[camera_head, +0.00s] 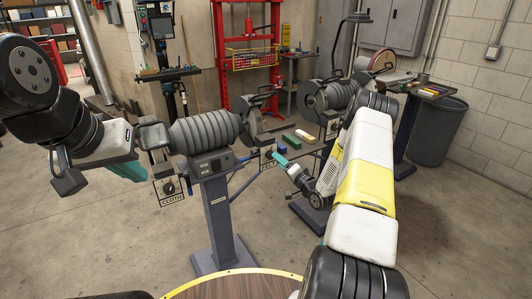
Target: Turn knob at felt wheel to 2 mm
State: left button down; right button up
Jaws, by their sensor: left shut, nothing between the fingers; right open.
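A grey ribbed grinder motor (205,132) stands on a pedestal in the middle of the head view. A small plate marked FELT (267,166) hangs at its right side. The felt knob itself is hard to make out; my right gripper's teal fingers (279,158) are right beside the plate, and I cannot tell whether they touch the knob. The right gripper is open. A plate marked CLOTH (171,202) with a dark round knob (169,188) hangs at the left side. My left gripper (132,171), with teal fingers, is shut and empty, left of the CLOTH plate.
A small shelf with green (291,141) and white blocks stands behind the FELT plate. A second grinder (340,95) is behind my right arm. A dark bin (437,130) stands at the right, a red press frame (222,60) at the back. Floor at lower left is clear.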

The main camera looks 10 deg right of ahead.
jog(key=shift+x, duration=2.35)
jog(key=shift+c, duration=0.4)
grip_shut()
jog(key=shift+n, duration=0.4)
jog(key=shift+s+a+n, duration=0.1)
jog(key=shift+a+n, duration=0.05)
jog(key=shift+n, duration=3)
jog(key=shift+a+n, duration=0.1)
jog(key=shift+n, duration=3.1)
jog(key=shift+s+a+n, duration=0.1)
jog(key=shift+a+n, duration=0.05)
jog(key=shift+n, duration=3)
